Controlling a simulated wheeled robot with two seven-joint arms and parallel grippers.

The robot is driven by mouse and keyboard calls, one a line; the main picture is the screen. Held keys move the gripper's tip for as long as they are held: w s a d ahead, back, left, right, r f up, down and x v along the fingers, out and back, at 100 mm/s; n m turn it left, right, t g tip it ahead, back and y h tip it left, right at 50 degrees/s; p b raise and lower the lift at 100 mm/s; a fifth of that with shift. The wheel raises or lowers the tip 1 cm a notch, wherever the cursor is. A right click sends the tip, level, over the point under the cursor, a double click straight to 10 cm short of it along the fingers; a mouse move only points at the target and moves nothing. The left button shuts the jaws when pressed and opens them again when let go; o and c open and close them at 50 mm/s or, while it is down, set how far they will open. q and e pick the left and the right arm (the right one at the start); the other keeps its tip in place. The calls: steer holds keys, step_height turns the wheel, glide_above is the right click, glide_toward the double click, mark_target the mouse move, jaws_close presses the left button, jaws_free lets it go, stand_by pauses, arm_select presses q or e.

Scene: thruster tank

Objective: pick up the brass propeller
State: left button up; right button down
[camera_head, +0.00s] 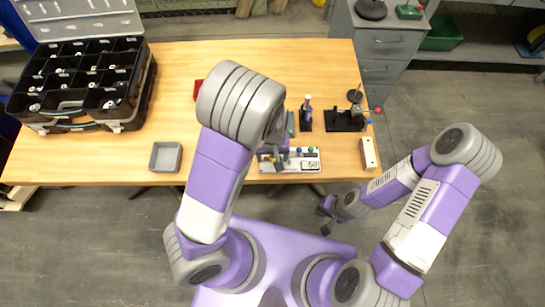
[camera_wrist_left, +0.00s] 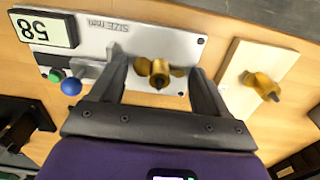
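A brass propeller (camera_wrist_left: 158,72) sits on the grey gauge plate (camera_wrist_left: 128,38) marked "SIZE mm", whose display reads 58. My left gripper (camera_wrist_left: 156,62) is open, with one finger on each side of this propeller; I cannot tell whether they touch it. A second brass piece (camera_wrist_left: 262,85), also propeller-like, sits on a cream block (camera_wrist_left: 235,97) to the right in the left wrist view. In the head view the gauge (camera_head: 291,160) is at the table's front edge, partly hidden by my left arm. My right gripper (camera_head: 326,216) hangs beyond the front edge, away from the propellers; its opening is unclear.
The wooden table (camera_head: 220,135) bears a black compartment case (camera_head: 75,80) at left, a grey tray (camera_head: 166,157) and a red item (camera_head: 198,88). A dark stand (camera_head: 346,119) and small upright tool (camera_head: 305,115) stand behind the gauge. The cream block (camera_head: 369,152) is at the right edge.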

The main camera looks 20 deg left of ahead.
arm_select(q)
steer(key=c, duration=0.8)
step_height(320, 180, up, 10)
steer(key=p, duration=0.4)
